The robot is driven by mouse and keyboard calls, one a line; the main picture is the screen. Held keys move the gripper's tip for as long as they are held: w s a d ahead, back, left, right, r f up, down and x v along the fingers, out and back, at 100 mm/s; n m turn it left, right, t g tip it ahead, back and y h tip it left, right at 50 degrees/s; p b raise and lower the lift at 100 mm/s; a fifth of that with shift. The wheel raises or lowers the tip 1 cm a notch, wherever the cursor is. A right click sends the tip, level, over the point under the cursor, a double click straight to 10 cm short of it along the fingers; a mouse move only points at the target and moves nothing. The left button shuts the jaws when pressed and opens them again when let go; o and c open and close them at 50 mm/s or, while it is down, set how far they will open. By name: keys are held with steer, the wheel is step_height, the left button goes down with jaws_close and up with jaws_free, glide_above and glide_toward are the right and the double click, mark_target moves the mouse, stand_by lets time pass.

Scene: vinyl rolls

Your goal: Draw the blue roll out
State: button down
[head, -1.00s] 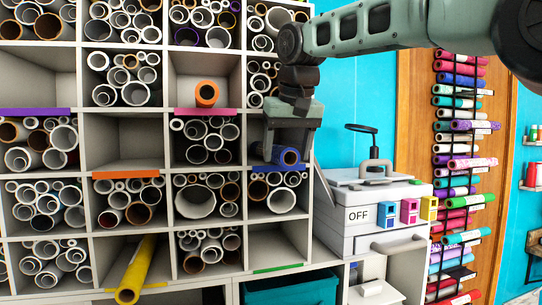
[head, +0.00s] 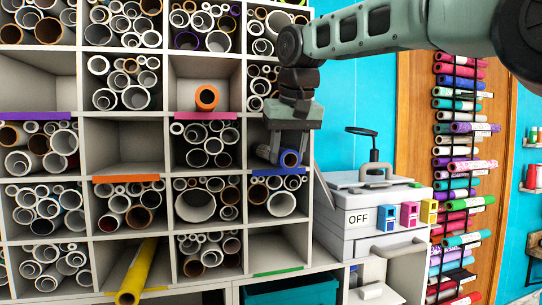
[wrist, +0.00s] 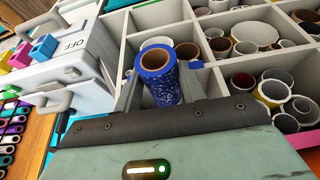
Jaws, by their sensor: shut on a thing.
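The blue roll (head: 289,159), with a brown core, pokes out of a cubby in the right column of the white rack. A blue label strip (head: 281,171) marks the cubby's lower front edge. My gripper (head: 281,153) reaches down to the roll from above and is shut on it near its front end. In the wrist view, the blue roll (wrist: 160,85) sits between the two fingers, its open end toward the top and its lower part hidden by my gripper's body. How much roll is still inside the cubby is hidden.
The cubby's side walls are close to the roll. A yellow roll (head: 136,272) juts from a lower cubby at left, and an orange roll (head: 207,97) sits up-left. A white press marked OFF (head: 360,230) stands just right of the rack.

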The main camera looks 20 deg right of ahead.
steer(key=shift+r, duration=0.1)
steer(key=s+b, duration=1.7)
steer(key=s, duration=1.3)
steer(key=shift+b, duration=0.3)
stand_by(1.4)
steer(key=shift+r+p, duration=1.5)
